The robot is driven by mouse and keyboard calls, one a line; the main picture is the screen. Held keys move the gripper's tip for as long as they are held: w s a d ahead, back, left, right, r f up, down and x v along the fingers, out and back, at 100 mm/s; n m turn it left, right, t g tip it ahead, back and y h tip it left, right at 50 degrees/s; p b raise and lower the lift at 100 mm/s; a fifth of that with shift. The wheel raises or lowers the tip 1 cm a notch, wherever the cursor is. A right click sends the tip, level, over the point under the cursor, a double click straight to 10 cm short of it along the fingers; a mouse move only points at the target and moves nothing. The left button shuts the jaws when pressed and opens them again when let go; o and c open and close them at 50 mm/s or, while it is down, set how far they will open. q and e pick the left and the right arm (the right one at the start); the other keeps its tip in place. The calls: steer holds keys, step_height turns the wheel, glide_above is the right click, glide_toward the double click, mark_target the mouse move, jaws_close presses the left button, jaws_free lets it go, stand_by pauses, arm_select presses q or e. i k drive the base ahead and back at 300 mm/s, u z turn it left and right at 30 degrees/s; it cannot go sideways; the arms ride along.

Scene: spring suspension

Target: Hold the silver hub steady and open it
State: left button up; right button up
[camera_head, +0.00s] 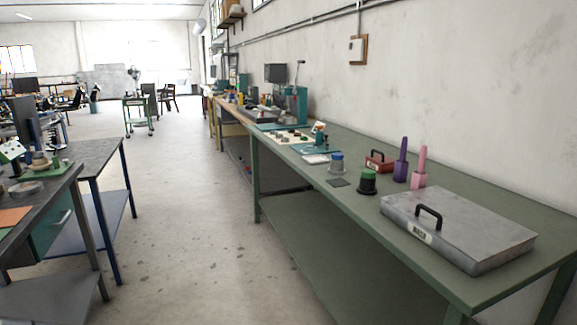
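A small cylinder with a silver-grey body and blue top (336,162) stands upright on the long green workbench (300,192); it may be the silver hub, but it is too small to be sure. A flat silver metal case (470,228) with a black handle and a label lies shut at the near right end of the bench. Neither of my grippers is in view.
A dark flat square (338,183), a red box with a handle (379,162), and purple (401,165) and pink (419,170) upright tools share the bench. A bare floor aisle (185,210) separates it from a cluttered table (85,155) on the left.

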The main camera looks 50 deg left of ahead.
mark_target(337, 167)
steer(key=u, duration=2.25)
steer(key=i, duration=3.85)
steer(key=z, duration=1.15)
